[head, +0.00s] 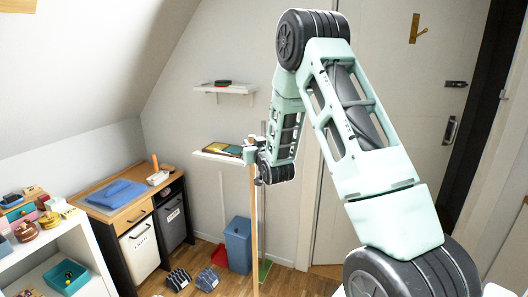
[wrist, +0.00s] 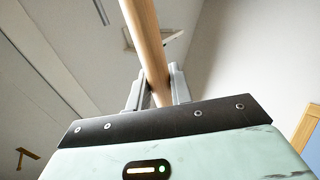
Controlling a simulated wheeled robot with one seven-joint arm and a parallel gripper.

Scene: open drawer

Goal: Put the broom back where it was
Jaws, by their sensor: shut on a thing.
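My gripper (head: 250,155) is shut on the wooden broom handle (head: 254,225), near its upper part. In the wrist view, the two grey fingers (wrist: 157,88) press on either side of the round handle (wrist: 145,38). In the head view the handle hangs nearly upright below my gripper. Its lower end runs out of the bottom of the picture, so the broom head is not seen. I cannot tell whether it touches the floor.
Behind the handle stand a blue bin (head: 238,245), a red item (head: 219,256) and a green item (head: 264,270) on the floor. A wall shelf (head: 222,158) is close left of my gripper. A white door (head: 400,100) is at right. A desk (head: 118,205) and slippers (head: 179,279) are at left.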

